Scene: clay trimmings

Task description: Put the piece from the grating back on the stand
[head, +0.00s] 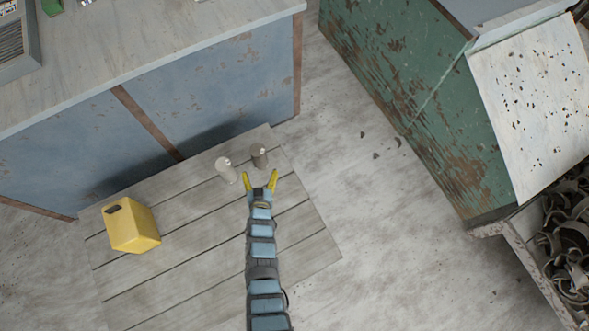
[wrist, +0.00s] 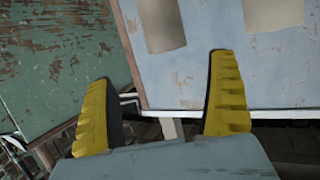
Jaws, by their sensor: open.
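A grey-brown cylinder (head: 259,155) and a paler cylinder (head: 226,170) stand side by side on a slatted platform (head: 205,262), which may be the grating. My gripper (head: 259,180) is open and empty, its yellow fingers spread just short of the grey-brown cylinder. In the wrist view, which looks upside down, the grey-brown cylinder (wrist: 163,25) appears above the gap between the fingers (wrist: 162,70). The paler cylinder (wrist: 273,12) is at the upper right, partly cut off. Which cylinder is the task's piece, and what the stand is, I cannot tell.
A yellow canister (head: 131,226) sits at the platform's left. A blue cabinet (head: 215,90) rises behind the cylinders. A green rusty machine (head: 420,105) with a speckled pale panel (head: 530,95) stands at right, above a bin (head: 520,235) of curled scraps. The floor (head: 400,260) between is mostly clear.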

